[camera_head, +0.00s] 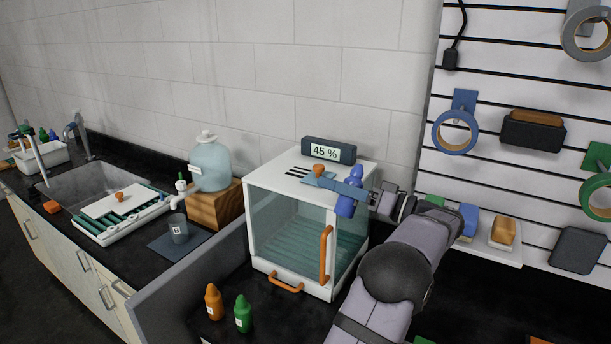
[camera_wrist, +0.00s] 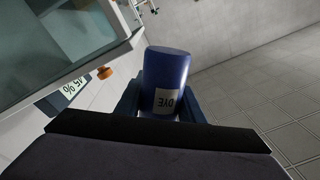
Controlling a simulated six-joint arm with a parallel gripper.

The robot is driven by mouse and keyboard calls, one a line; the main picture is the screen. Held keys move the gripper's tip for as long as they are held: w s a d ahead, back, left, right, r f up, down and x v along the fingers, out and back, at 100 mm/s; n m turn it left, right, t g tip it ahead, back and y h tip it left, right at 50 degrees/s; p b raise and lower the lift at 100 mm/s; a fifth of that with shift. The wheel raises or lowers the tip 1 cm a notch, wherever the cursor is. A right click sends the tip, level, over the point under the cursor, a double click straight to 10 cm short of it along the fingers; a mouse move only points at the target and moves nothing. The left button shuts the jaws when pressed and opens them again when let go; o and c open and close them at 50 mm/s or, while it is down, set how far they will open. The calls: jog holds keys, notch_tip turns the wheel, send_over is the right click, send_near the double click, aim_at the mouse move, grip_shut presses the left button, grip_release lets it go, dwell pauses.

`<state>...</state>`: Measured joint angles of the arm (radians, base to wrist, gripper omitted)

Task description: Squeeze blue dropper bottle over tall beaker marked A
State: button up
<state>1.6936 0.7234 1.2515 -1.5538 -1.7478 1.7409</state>
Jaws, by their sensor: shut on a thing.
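The blue dropper bottle (camera_head: 345,208) is held in my gripper (camera_head: 346,190), in front of the upper right of the glass-walled cabinet as the head view sees it. It looks slightly tilted, wide end low. In the wrist view the bottle (camera_wrist: 168,68) stands between both fingers (camera_wrist: 163,105), with a white label reading DYE. My gripper is shut on it. A small clear beaker (camera_head: 180,234) with a white label stands on a dark mat, far to the left of the bottle; its letter is too small to read. I cannot identify a tall beaker marked A.
The white cabinet (camera_head: 262,184) has an orange door handle and a 45 % display (camera_head: 328,151) on top. Orange (camera_head: 214,303) and green (camera_head: 243,315) bottles stand at the front. A jug (camera_head: 211,165) sits on a wooden block behind the beaker. A grey partition (camera_head: 190,290) runs left of the cabinet.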

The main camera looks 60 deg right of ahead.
aim_at(355, 204)
jog(key=shift+m+h, duration=0.4)
jog(key=shift+h, duration=0.1)
jog(key=s+f, duration=0.1)
jog(key=s+d+f+b, duration=0.1)
jog(key=s+f, duration=0.1)
jog(key=s+d+f, duration=0.1)
jog(key=shift+s+f, duration=0.2)
jog(key=shift+f, duration=0.05)
jog(key=shift+y, duration=0.9)
jog(key=f, duration=0.3)
jog(key=s+f, duration=0.1)
jog(key=f, duration=0.2)
jog(key=s+f, duration=0.1)
jog(key=f, duration=0.2)
jog(key=shift+d+f, duration=0.1)
jog(key=shift+f, duration=0.05)
jog(key=shift+s+d+r+m+y+b, duration=0.2)
jog(key=shift+s+d+r+b, duration=0.15)
jog(key=shift+d+b, duration=0.25)
jog(key=shift+s+d+r+m+y+b, duration=0.1)
jog(key=shift+s+d+r+m+b, duration=0.1)
jog(key=shift+s+d+r+b, duration=0.3)
jog(key=shift+w+d, duration=0.15)
jog(key=shift+m, duration=0.3)
